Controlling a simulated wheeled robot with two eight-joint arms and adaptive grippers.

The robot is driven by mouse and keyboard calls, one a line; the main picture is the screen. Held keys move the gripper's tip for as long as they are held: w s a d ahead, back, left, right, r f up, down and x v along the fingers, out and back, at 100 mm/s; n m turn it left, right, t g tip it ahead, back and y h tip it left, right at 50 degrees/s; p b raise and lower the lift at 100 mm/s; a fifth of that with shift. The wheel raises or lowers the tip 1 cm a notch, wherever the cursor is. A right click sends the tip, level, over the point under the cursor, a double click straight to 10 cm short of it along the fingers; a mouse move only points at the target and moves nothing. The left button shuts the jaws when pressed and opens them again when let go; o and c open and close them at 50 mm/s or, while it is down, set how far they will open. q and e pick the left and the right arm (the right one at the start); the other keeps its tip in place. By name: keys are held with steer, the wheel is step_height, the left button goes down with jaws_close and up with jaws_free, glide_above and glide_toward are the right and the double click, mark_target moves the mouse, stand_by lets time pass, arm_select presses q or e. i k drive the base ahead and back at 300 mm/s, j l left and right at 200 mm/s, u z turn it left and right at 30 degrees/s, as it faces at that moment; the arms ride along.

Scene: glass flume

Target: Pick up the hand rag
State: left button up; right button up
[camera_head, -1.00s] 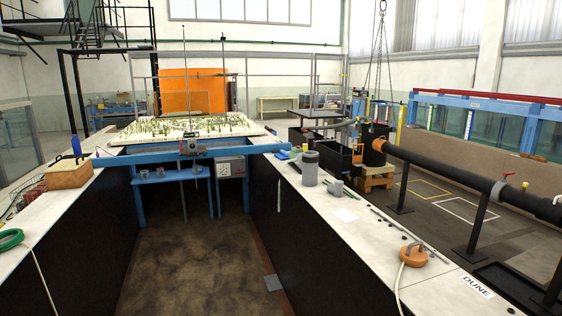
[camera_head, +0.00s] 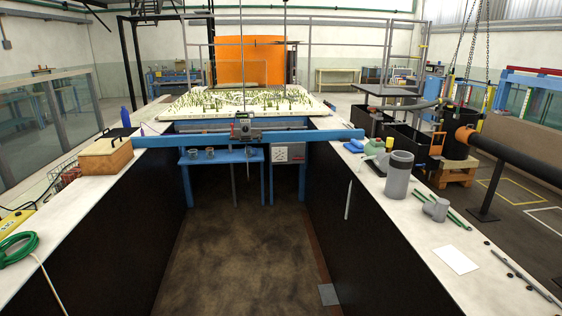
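A small blue thing (camera_head: 354,146) that looks like a folded rag lies on the right white ledge, just in front of the blue beam's right end. It is small in the view, so I cannot be sure that it is the hand rag. A green-and-white item (camera_head: 375,147) sits close to its right. Neither of my grippers is in view.
On the right ledge stand a grey cylinder (camera_head: 398,174), a grey pipe fitting (camera_head: 436,208) and a white sheet (camera_head: 456,260). A blue beam (camera_head: 165,141) spans the dark channel (camera_head: 240,250). A wooden box (camera_head: 106,155) and green hose (camera_head: 18,248) are on the left ledge.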

mark_target(356, 146)
steer(key=i+z, duration=0.1)
steer(key=i, duration=0.5)
steer(key=i+j, duration=0.1)
steer(key=i, duration=0.5)
steer(key=i+j+z, duration=0.15)
steer(key=i, duration=0.45)
steer(key=i+j+z, duration=0.1)
steer(key=i+z, duration=0.3)
steer(key=i+j+z, duration=0.1)
steer(key=z, duration=0.3)
steer(key=i+j+z, duration=0.25)
steer(key=z, duration=0.15)
steer(key=i+j+z, duration=0.2)
steer(key=j+z, duration=0.2)
steer(key=i+j+z, duration=0.15)
steer(key=j+z, duration=0.25)
steer(key=i+l, duration=0.05)
steer(key=l, duration=0.05)
